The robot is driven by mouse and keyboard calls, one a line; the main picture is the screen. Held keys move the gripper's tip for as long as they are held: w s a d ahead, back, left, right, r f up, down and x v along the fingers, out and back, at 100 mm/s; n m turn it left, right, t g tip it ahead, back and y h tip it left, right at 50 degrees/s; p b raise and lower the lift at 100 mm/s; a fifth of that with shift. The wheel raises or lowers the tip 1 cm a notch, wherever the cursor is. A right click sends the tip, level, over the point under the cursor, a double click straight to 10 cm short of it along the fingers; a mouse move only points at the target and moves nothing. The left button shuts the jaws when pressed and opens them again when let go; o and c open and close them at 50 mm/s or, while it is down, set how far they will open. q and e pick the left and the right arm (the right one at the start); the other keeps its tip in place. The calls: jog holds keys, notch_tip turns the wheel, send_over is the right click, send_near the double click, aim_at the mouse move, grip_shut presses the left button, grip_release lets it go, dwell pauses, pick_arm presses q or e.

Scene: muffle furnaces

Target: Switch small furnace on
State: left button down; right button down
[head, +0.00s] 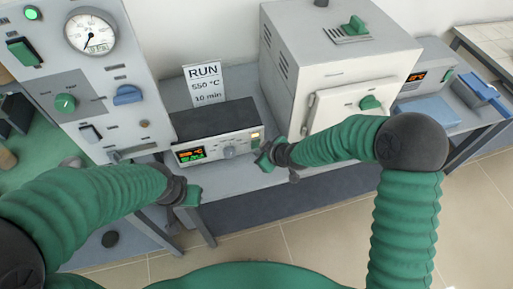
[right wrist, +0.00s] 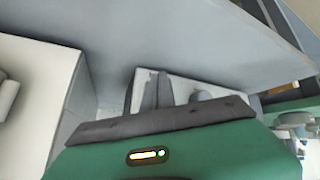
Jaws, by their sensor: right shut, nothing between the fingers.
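A low control unit (head: 215,143) with a dark top stands on the bench, with a lit orange and green display (head: 191,154), a round grey knob (head: 229,152) and a small lit switch (head: 255,137) at its right end. The white box furnace (head: 340,85) stands to its right, its door closed, with a green knob (head: 370,103). I cannot tell which unit is the small furnace. My right gripper (head: 264,157) is shut and empty by the control unit's right end; contact is unclear. In the right wrist view its fingers (right wrist: 155,88) point at a pale panel. My left gripper (head: 190,194) hangs before the bench.
A tall panel (head: 110,75) with a gauge and switches stands at left. A sign (head: 206,83) reads RUN, 550 °C, 10 min. Another unit (head: 415,77) with a display and blue items (head: 482,90) stand at right. The floor (head: 300,230) in front is clear.

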jog(key=shift+s+d+r, duration=0.1)
jog(key=shift+s+d, duration=0.1)
jog(key=shift+s, duration=0.45)
jog(key=shift+s, duration=0.1)
jog(key=shift+s+d+r+p, duration=0.1)
jog(key=shift+s+d+p, duration=0.15)
jog(key=shift+s, duration=0.5)
jog(key=shift+s+d+r+p, duration=0.1)
jog(key=shift+s+d+p, duration=0.15)
jog(key=shift+s, duration=0.5)
jog(key=shift+s+d+r+p, duration=0.15)
jog(key=shift+s+d, duration=0.1)
jog(key=shift+s, duration=0.5)
jog(key=s+d+r+m+g+h+p, duration=0.1)
jog(key=s+d+r+m+h, duration=0.1)
jog(key=s+d+r+m, duration=0.3)
jog(key=s+d+r+m+g+h+p, duration=0.2)
jog(key=s+d+r+m, duration=0.4)
jog(key=s+d, duration=0.4)
jog(key=d+h, duration=0.1)
jog(key=d, duration=0.2)
jog(key=shift+d+g, duration=0.3)
jog(key=shift+d, duration=0.1)
jog(key=shift+s, duration=0.1)
